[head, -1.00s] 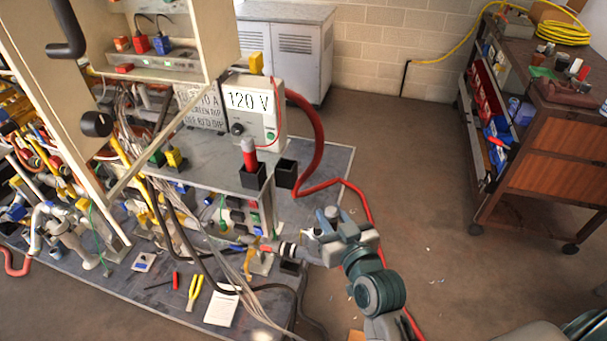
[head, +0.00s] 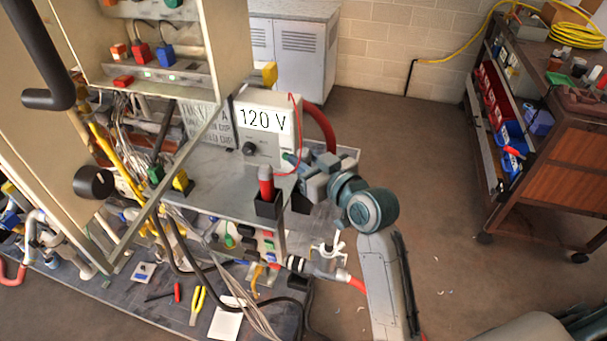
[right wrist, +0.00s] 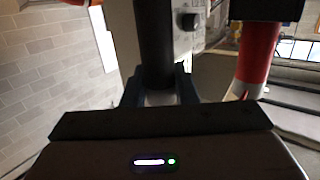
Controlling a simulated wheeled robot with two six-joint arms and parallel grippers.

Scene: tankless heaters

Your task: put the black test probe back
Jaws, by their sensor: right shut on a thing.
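My right gripper (head: 296,160) is raised beside the front of the 120 V meter box (head: 266,125), above and near an empty-looking black holder (head: 301,203). In the right wrist view its fingers (right wrist: 160,92) are shut on the black test probe (right wrist: 153,42), a dark cylinder running up the picture between them. In the head view I cannot make the probe out behind the gripper. The red probe (head: 265,180) stands upright in the other black holder (head: 268,207) at the shelf edge and also shows in the right wrist view (right wrist: 258,52). My left gripper is not in view.
An open beige panel (head: 215,55) with a dark handle stands at left. A red cable (head: 295,135) loops by the meter. Pliers (head: 197,305) and a paper (head: 228,320) lie on the lower board. A cart (head: 550,170) stands at right; the floor between is mostly clear.

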